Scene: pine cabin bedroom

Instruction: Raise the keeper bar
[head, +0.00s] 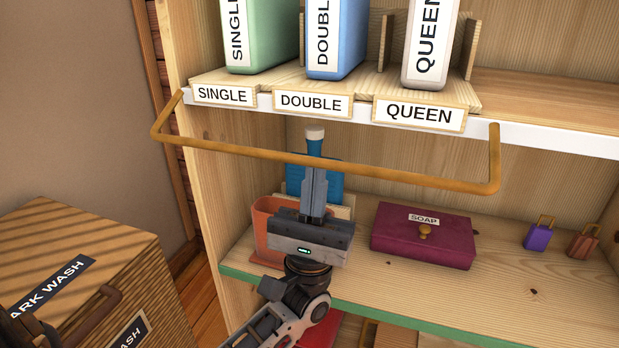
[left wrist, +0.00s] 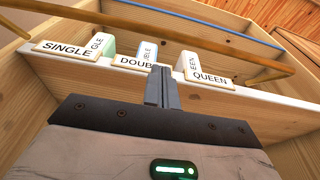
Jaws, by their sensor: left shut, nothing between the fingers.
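The keeper bar (head: 400,174) is a brown, U-shaped rail. Its ends meet the white upper shelf edge, and its long run sits out in front and a little below that edge. In the left wrist view the bar (left wrist: 100,17) crosses above the fingertips, in front of the labelled binders. My left gripper (head: 315,172) points upward with its fingers shut and empty. Its tips appear just under the bar's long run, left of the middle. I cannot tell whether they touch it. The fingertips also show in the left wrist view (left wrist: 161,70).
Green (head: 268,40), blue (head: 336,45) and white (head: 430,45) binders stand above SINGLE, DOUBLE and QUEEN labels. On the lower shelf, behind my gripper, are an orange bin (head: 264,215) and a blue item (head: 296,178). A maroon soap box (head: 400,240) sits right. A wooden hamper (head: 90,255) stands left.

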